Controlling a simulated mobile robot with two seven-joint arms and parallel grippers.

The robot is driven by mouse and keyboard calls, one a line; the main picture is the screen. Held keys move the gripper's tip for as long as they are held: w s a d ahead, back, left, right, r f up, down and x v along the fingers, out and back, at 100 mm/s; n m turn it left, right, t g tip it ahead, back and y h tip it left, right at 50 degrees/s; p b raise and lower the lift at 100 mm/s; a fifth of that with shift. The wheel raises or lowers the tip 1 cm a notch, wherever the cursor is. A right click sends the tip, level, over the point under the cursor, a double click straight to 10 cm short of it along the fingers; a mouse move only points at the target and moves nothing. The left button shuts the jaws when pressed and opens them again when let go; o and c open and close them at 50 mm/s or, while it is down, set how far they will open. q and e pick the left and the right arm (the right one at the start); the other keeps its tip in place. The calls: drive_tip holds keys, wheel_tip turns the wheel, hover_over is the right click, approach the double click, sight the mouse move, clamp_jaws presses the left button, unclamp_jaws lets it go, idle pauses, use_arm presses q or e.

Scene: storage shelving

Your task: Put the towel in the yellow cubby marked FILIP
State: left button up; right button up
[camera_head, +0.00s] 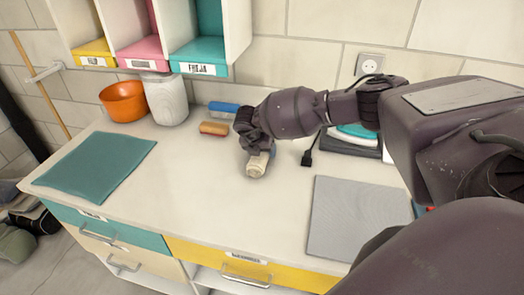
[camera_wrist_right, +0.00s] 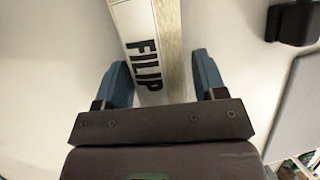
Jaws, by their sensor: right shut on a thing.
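The towel (camera_head: 258,164) is a small beige roll with a white label reading FILIP, at the middle of the countertop. It also shows in the right wrist view (camera_wrist_right: 170,35), between the blue fingers. My right gripper (camera_head: 256,150) points down and is shut on the towel, at or just above the counter; I cannot tell if the towel touches it. The yellow cubby (camera_head: 92,46) is the leftmost of the wall cubbies at the top left, with a small label on its front edge. Its upper part is cut off. My left gripper is not in view.
Pink (camera_head: 140,50) and teal (camera_head: 198,55) cubbies adjoin the yellow one. Below them stand an orange bowl (camera_head: 123,103) and a white canister (camera_head: 166,100). Brushes (camera_head: 214,128), a teal mat (camera_head: 98,163), a grey mat (camera_head: 358,218) and an iron (camera_head: 356,136) lie around clear counter.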

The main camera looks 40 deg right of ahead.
drive_tip(key=shift+f, duration=0.1)
drive_tip(key=o, duration=1.2)
drive_tip(key=shift+c, duration=0.2)
drive_tip(key=v, duration=1.2)
